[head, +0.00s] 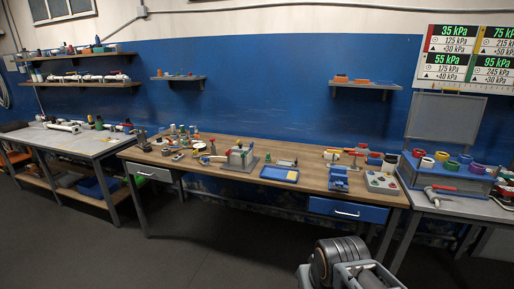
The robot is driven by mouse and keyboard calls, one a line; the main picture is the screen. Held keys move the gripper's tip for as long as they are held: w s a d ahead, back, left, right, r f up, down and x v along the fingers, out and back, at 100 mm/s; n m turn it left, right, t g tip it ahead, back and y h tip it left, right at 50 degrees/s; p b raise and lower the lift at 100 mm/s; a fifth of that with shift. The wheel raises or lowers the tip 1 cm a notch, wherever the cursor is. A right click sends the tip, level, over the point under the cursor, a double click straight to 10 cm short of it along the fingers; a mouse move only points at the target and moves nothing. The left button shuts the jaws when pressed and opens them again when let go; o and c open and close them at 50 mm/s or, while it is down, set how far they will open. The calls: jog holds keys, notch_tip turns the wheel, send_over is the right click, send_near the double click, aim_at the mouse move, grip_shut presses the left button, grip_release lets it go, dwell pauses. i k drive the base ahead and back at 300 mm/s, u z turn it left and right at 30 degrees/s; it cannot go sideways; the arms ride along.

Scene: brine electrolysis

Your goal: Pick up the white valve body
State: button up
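I cannot tell for sure which thing is the white valve body. A white pipe-like part (62,126) lies on the grey bench at the left. A small white piece with red (332,155) lies towards the right of the wooden workbench. A white fitting (443,188) with a red part lies on the right-hand bench. All are small and far off in the head view. Part of my arm shows at the bottom edge, right of centre; my gripper's fingers are not in view.
The wooden workbench (225,140) holds a grey fixture (240,158), a blue-rimmed tray (279,174), a blue device (338,178) and a control box (381,182). Coloured rings stand on a blue stand (450,172) at the right. The dark floor (190,245) in front is clear.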

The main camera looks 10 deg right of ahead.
aim_at(327, 156)
jog(key=i, duration=2.45)
jog(key=z, duration=0.05)
